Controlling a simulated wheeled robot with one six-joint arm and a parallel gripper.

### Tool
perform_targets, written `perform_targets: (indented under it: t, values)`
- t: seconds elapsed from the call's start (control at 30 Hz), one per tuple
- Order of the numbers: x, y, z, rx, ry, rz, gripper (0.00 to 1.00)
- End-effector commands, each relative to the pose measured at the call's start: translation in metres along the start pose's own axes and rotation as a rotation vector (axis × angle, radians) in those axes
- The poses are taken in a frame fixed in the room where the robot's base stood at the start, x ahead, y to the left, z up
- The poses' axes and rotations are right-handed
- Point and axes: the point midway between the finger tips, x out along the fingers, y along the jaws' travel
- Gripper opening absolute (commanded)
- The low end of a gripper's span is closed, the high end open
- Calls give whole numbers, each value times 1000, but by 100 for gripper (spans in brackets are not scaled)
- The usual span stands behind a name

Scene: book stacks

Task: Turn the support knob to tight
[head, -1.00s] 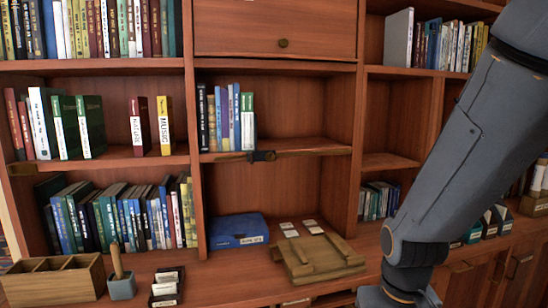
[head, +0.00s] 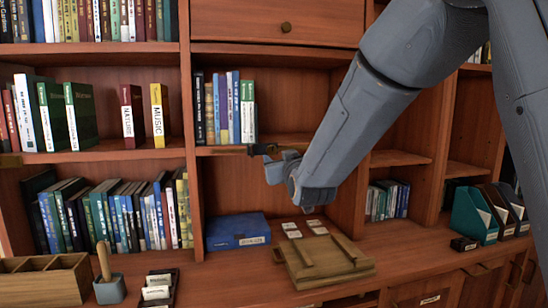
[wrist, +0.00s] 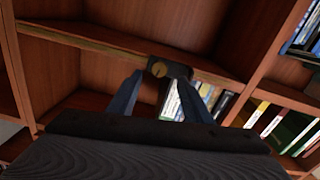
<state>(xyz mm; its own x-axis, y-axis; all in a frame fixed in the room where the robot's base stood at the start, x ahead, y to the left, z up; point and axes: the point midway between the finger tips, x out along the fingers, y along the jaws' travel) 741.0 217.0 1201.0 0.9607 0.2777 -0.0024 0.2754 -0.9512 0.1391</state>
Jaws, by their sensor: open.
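The support knob (wrist: 157,69) is a small brass-coloured disc on a dark block (wrist: 178,71) at the front edge of the middle shelf. In the head view the dark block (head: 262,149) shows at that shelf edge, and the knob's face is hard to make out there. My gripper (head: 272,163) is just in front of and slightly below the block. In the wrist view the two bluish fingers of my gripper (wrist: 158,88) are apart, with the knob ahead between their tips. Nothing is held. I cannot tell whether a finger touches the block.
Books (head: 222,108) stand on the shelf left of the knob. Below are a blue box (head: 237,232) and a wooden stand (head: 325,260) on the counter. A closed drawer (head: 275,22) is above. The shelf right of the books is bare.

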Motion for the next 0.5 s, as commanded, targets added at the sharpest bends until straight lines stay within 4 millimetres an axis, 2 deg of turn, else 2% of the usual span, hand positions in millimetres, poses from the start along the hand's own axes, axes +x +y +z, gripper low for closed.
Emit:
perform_targets:
  t: [0.5]
  values:
    - [64, 2, -2, -1, 3, 2, 45]
